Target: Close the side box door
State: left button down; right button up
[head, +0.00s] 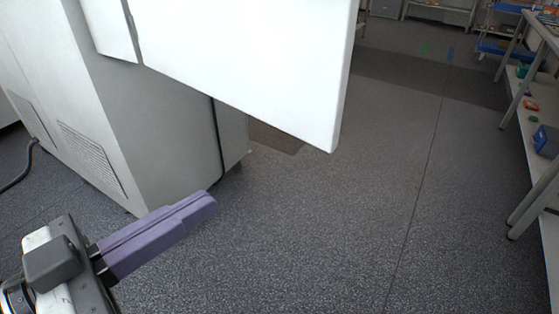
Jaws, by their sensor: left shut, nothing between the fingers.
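The side box door (262,62) is a thick white panel at the top middle of the head view. It stands swung out from the large white cabinet (150,130), and its upper part is cut off by the picture's top edge. My left gripper (207,201) is at the lower left, with long purple fingers pressed together and nothing between them. It appears lower in the picture than the door and apart from it, in front of the cabinet's base. My right gripper is not in view.
Open grey speckled floor (320,230) lies below and to the right of the door. A workbench with shelves (540,185) stands along the right edge. A blue cart (497,48) is at the back right. A dark cable (22,172) lies at the far left.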

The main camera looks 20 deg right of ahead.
pick_arm(q)
jog(key=p+x, duration=0.2)
jog(key=x, duration=1.1)
jog(key=shift+w+d, duration=0.2)
jog(key=shift+d, duration=0.15)
